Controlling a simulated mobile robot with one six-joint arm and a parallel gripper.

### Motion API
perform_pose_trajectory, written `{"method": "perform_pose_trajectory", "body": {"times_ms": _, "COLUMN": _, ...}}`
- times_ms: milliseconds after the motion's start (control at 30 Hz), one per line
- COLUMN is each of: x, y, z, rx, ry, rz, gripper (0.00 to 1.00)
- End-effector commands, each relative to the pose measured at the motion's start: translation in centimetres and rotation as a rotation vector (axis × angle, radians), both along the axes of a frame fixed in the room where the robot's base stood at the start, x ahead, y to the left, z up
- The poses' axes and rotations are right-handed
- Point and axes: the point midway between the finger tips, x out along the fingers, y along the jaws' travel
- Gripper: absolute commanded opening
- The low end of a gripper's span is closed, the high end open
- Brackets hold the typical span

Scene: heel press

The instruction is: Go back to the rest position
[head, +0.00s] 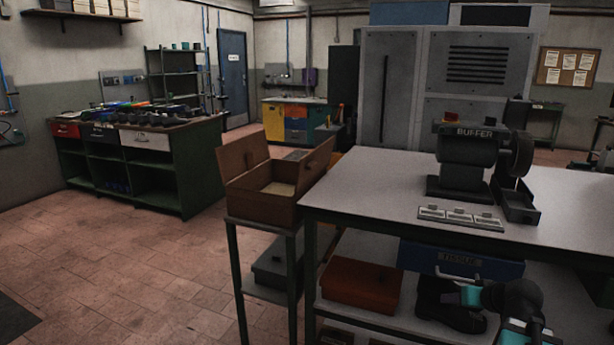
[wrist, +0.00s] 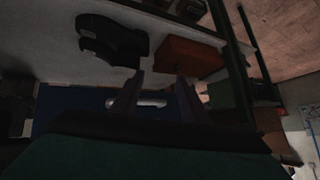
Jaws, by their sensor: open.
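In the wrist view my gripper (wrist: 159,78) is open, with its two dark fingers apart and nothing held between them. The light bar handle (wrist: 152,102) of a blue drawer (wrist: 70,102) shows beyond and between the fingers; I cannot tell whether they touch it. In the head view the blue drawer (head: 415,256) is under the workbench top, and its handle (head: 456,274) is just above my teal-banded arm at the lower right. My fingers cannot be made out there.
The workbench (head: 375,190) carries a buffer machine (head: 467,160) and a small panel (head: 460,217). Below are an orange-brown box (head: 361,284) and dark shoes (head: 445,310). A stand holds an open wooden box (head: 265,205). The tiled floor (head: 130,265) at left is clear.

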Motion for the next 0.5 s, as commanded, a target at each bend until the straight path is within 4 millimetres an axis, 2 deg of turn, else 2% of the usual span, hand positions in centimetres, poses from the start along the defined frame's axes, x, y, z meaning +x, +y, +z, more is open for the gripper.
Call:
{"method": "perform_pose_trajectory", "body": {"times_ms": 33, "x": 0.2, "y": 1.2, "z": -1.3, "rx": 0.010, "ry": 0.025, "rz": 0.018, "gripper": 0.41}}
{"method": "perform_pose_trajectory", "body": {"times_ms": 267, "x": 0.0, "y": 6.1, "z": -7.1, "rx": 0.042, "ry": 0.132, "rz": 0.084, "gripper": 0.41}}
{"method": "perform_pose_trajectory", "body": {"times_ms": 500, "x": -1.3, "y": 11.2, "z": -13.1, "rx": 0.068, "ry": 0.250, "rz": 0.148, "gripper": 0.41}}
